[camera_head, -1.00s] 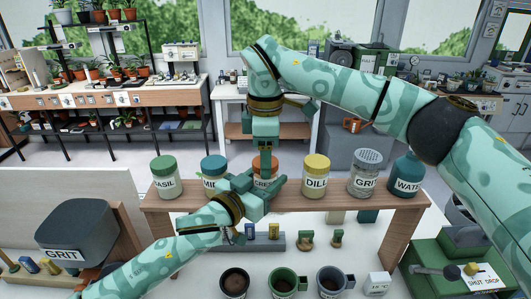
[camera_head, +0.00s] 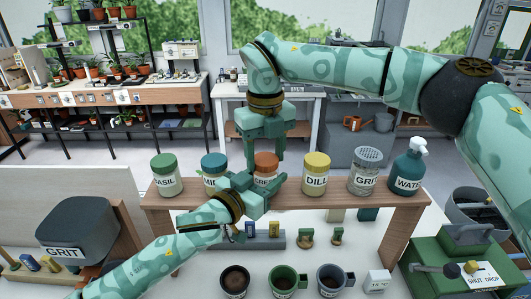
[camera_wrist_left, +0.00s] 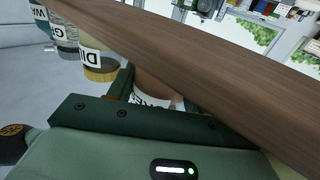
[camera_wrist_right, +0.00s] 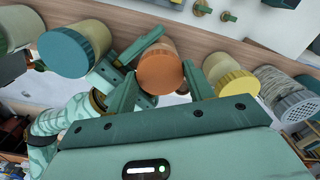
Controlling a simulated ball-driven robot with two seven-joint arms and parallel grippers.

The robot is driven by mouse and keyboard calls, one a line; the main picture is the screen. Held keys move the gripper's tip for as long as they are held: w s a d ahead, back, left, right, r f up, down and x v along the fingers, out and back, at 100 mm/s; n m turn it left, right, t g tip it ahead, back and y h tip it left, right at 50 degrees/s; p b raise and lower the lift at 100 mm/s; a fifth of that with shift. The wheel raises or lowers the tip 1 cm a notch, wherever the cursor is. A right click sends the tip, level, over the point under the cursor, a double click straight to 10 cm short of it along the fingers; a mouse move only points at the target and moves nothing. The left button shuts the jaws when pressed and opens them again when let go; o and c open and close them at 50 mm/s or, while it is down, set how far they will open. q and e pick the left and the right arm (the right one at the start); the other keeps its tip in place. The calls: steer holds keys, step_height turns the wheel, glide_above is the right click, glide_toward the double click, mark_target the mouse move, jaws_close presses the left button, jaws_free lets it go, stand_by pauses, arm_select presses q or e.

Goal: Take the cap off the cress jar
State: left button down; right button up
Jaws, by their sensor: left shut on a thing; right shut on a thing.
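The cress jar (camera_head: 265,178) has an orange cap (camera_head: 266,160) and stands upright in the middle of the row on the wooden shelf. Its label is partly hidden by my left gripper (camera_head: 264,184), which is shut on the jar's body from the front. The left wrist view shows the jar (camera_wrist_left: 152,92) between those fingers. My right gripper (camera_head: 265,156) points down from above and is shut on the cap, one finger on each side. The right wrist view shows the cap (camera_wrist_right: 160,72) between its fingers. The cap sits on the jar; whether it is loose I cannot tell.
On the same wooden shelf (camera_head: 400,197), a green-capped basil jar (camera_head: 164,175) and a blue-capped jar (camera_head: 214,166) stand left. A yellow-capped dill jar (camera_head: 316,175), grit shaker (camera_head: 365,172) and water bottle (camera_head: 408,170) stand right. Several pots stand in front below.

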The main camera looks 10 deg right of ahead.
mark_target(265, 158)
steer(key=n, duration=0.6)
steer(key=shift+r, duration=0.1)
steer(key=n, duration=0.6)
steer(key=shift+n, duration=0.4)
arm_select(q)
steer(key=shift+f, duration=0.1)
arm_select(e)
steer(key=shift+r, duration=0.1)
steer(key=shift+r, duration=1)
steer(key=shift+r, duration=2)
arm_select(q)
steer(key=c, duration=0.5)
jaws_free()
